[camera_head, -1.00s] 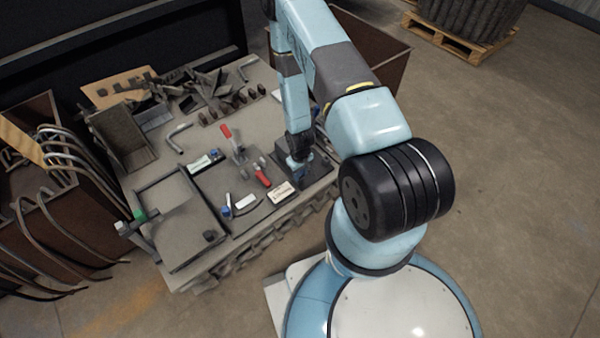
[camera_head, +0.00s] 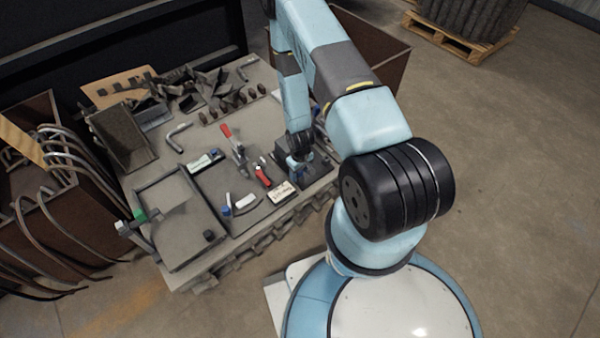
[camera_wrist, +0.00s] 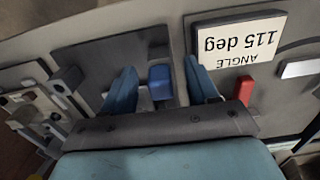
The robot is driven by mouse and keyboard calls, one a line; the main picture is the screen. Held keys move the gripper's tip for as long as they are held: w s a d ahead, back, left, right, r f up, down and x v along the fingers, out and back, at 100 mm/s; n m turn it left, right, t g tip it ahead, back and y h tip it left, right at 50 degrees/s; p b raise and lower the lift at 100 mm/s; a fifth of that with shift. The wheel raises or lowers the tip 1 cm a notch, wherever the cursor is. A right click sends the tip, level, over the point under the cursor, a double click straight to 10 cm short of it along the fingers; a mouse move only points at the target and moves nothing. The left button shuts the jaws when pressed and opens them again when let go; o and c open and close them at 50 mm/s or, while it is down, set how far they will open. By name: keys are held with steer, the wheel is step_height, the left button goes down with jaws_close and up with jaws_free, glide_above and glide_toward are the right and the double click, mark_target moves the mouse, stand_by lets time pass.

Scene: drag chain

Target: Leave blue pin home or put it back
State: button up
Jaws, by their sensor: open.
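The blue pin (camera_wrist: 160,82) shows in the wrist view as a small blue block at the right part of a dark plate (camera_wrist: 98,58). My gripper (camera_wrist: 161,85) is open, with one blue finger on each side of the pin. Gaps show between the pin and both fingers, so it is not gripped. How high the fingertips are relative to the pin is hard to tell. In the head view my gripper (camera_head: 299,163) points down over the dark plate (camera_head: 318,172) at the table's right front, and the pin cannot be made out there.
An "ANGLE 115 deg" sign (camera_wrist: 240,40) lies close to the right finger, with a red handle (camera_wrist: 243,91) near it. Toggle clamps (camera_head: 238,150), a grey tray (camera_head: 180,215) and bent pipes (camera_head: 178,137) are on the table (camera_head: 200,150). Metal fixture parts (camera_wrist: 35,108) stand left in the wrist view.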

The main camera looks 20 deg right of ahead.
step_height(320, 180, up, 14)
steer(key=shift+f, duration=0.2)
stand_by(0.5)
steer(key=shift+w, duration=0.1)
stand_by(0.4)
step_height(320, 180, up, 34)
steer(key=w+r+m+t, duration=0.1)
steer(key=w+m+t, duration=0.1)
steer(key=w+t, duration=0.1)
steer(key=s+r+m+t, duration=0.1)
steer(key=s+r+t, duration=0.1)
steer(key=s+r, duration=2)
steer(key=shift+s+a+r+t, duration=0.15)
steer(key=shift+a+r+t, duration=0.1)
steer(key=shift+r+t, duration=0.05)
stand_by(0.8)
